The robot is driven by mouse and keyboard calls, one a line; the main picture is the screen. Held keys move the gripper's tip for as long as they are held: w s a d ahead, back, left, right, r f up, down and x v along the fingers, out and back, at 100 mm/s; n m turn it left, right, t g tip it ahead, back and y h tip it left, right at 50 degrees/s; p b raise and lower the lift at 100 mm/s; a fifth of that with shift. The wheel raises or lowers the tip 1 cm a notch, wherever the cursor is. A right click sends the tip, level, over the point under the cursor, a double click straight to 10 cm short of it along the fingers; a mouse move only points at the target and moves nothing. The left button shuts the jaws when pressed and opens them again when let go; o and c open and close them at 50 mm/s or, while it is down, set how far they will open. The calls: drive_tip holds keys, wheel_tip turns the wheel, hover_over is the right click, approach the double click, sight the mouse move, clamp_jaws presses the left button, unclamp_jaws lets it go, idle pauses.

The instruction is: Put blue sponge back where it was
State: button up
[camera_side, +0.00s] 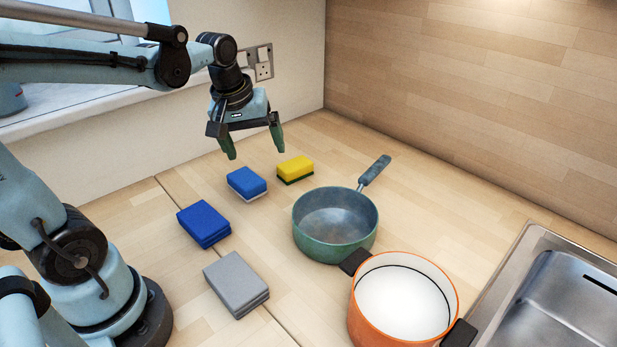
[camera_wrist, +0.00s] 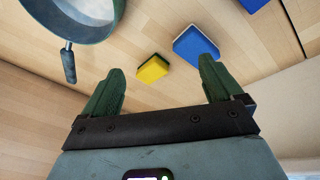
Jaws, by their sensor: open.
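The blue sponge (camera_side: 247,183), blue on top with a pale underside, lies flat on the wooden counter. It also shows in the wrist view (camera_wrist: 197,45), near the right finger. The yellow sponge (camera_side: 295,167), with a dark green underside, lies to its right and a little farther back, apart from it. It shows in the wrist view (camera_wrist: 153,67) between the fingers. My gripper (camera_side: 255,152) hangs above the counter behind the two sponges. Its green fingers are spread wide, with nothing between them, and it touches neither sponge.
A green saucepan (camera_side: 335,250) stands right of the sponges, its handle pointing back. An orange pot (camera_side: 363,318) stands in front of it, beside the sink (camera_side: 545,240). Folded blue cloths (camera_side: 203,223) and grey cloths (camera_side: 236,280) lie left. Bare counter surrounds the sponges.

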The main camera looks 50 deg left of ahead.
drive_tip(key=s+d+f+m+t, duration=0.1)
drive_tip(key=s+d+m+t, duration=0.2)
drive_tip(key=d+m, duration=0.5)
drive_tip(key=shift+s+m+t+h, duration=0.4)
drive_tip(key=shift+s+m, duration=0.25)
drive_tip(key=shift+m, duration=0.15)
